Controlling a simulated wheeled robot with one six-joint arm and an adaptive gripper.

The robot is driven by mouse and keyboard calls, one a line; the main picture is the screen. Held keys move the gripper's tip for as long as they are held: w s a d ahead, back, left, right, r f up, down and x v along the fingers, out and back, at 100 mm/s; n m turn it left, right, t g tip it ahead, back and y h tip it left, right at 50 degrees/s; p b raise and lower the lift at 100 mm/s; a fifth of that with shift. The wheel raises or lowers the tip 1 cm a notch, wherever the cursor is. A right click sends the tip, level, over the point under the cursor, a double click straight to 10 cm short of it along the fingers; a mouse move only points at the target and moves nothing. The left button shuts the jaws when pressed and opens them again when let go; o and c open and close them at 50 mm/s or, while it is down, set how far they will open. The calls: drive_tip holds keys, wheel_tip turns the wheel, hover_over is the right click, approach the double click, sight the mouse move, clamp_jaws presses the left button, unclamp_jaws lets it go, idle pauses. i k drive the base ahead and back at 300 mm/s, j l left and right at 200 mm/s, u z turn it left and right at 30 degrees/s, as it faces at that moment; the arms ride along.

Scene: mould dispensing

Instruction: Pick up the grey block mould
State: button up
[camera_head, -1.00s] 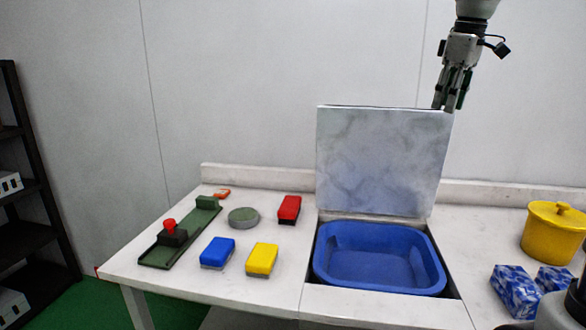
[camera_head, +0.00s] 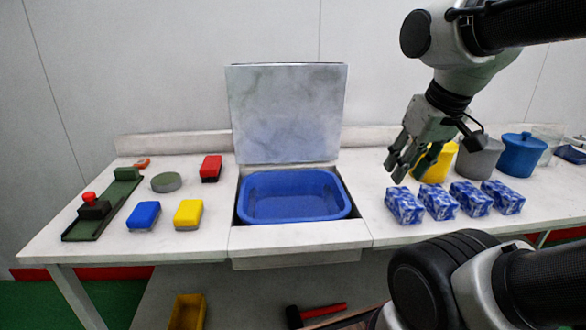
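I cannot make out a plain grey block mould. A flat round grey piece (camera_head: 166,182) lies on the left part of the table. Near it are a red block (camera_head: 210,168), a blue block (camera_head: 143,215) and a yellow block (camera_head: 187,214), the last two with greyish lower edges. Several blue-and-white mottled blocks (camera_head: 404,206) stand in a row on the right. My gripper (camera_head: 412,167) points down, with its fingers apart and nothing seen between them. It appears above and behind the row, in front of the pots.
A blue basin (camera_head: 292,197) sits in the table under a raised grey lid (camera_head: 287,115). A yellow pot (camera_head: 440,163), a grey pot (camera_head: 479,158) and a blue pot (camera_head: 521,155) stand back right. A green rail (camera_head: 105,208) lies far left.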

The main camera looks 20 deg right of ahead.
sight(441, 205)
drive_tip(key=k+l+z, duration=0.1)
drive_tip(key=l, duration=0.35)
drive_tip(key=k+l+z, duration=0.1)
drive_tip(key=l, duration=0.35)
drive_tip(key=k+l+z, duration=0.1)
drive_tip(key=l, duration=0.35)
drive_tip(key=k+l+z, duration=0.1)
drive_tip(key=l, duration=0.35)
